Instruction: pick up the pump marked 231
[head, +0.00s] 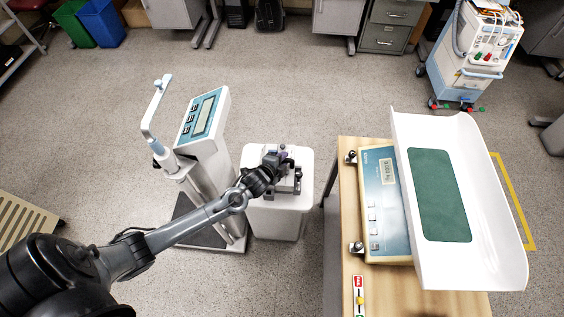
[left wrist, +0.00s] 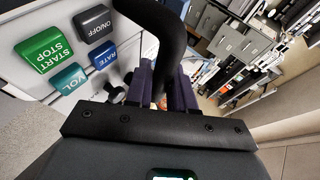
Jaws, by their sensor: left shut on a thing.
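A pale infusion pump (head: 291,187) is at the white stool (head: 278,222), partly hidden by my left gripper (head: 272,160). In the left wrist view the pump's white face (left wrist: 30,18) fills the upper left, with START/STOP, ON/OFF, RATE and VOL buttons. A thick black curved handle (left wrist: 158,35) runs between the fingers of my left gripper (left wrist: 162,88), which is shut on it. I cannot read a number on the pump. I cannot tell whether the pump rests on the stool or is slightly raised. My right gripper is not in view.
A standing scale (head: 205,118) with a tall post is just left of the stool. A wheeled medical machine (head: 470,65) stands at the back right. The floor behind the stool is clear.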

